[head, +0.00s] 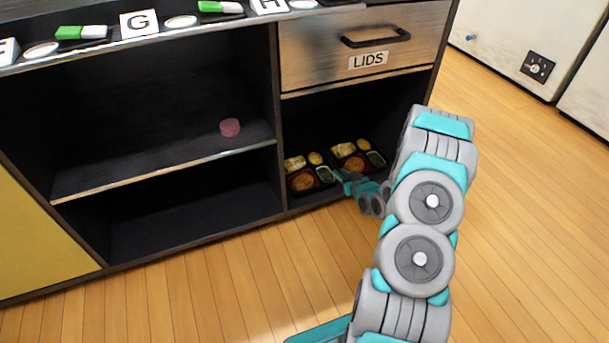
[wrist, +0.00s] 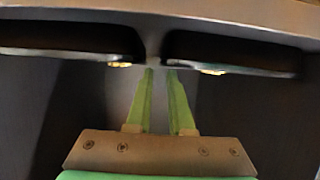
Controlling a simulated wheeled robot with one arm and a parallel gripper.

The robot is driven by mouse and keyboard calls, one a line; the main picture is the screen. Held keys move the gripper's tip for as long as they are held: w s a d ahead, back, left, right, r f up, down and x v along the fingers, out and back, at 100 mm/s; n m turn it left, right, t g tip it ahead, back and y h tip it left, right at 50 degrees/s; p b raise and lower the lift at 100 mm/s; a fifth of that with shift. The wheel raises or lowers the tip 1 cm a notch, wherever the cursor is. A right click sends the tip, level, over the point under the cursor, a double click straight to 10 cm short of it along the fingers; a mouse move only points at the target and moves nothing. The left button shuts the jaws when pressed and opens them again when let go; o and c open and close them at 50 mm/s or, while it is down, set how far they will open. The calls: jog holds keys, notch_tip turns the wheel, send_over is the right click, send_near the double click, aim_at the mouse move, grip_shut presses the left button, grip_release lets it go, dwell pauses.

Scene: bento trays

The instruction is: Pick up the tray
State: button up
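Two black bento trays with food in compartments sit side by side on the floor of the lower right cubby in the head view: a left tray (head: 308,168) and a right tray (head: 359,154). My gripper (head: 341,176) is low at the cubby's front, close to the facing edges of both trays. In the wrist view my gripper's green fingers (wrist: 160,72) are apart, with a narrow gap and nothing seen between them. Dark tray edges lie ahead to the left (wrist: 70,40) and right (wrist: 232,50) of the fingertips. Contact cannot be told.
A drawer marked LIDS (head: 320,62) is shut above the cubby. A divider (head: 277,120) stands left of the trays. A pink round piece (head: 230,127) lies on the left shelf (head: 165,170). Lettered cards and small items line the top. The wooden floor (head: 520,200) is clear.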

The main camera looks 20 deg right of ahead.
jog(key=x, duration=0.4)
jog(key=b+x, duration=0.1)
jog(key=x, duration=0.1)
jog(key=shift+w+a+r, duration=0.1)
jog(key=shift+w+r, duration=0.1)
jog(key=shift+w, duration=0.2)
grip_shut()
dwell(1.1)
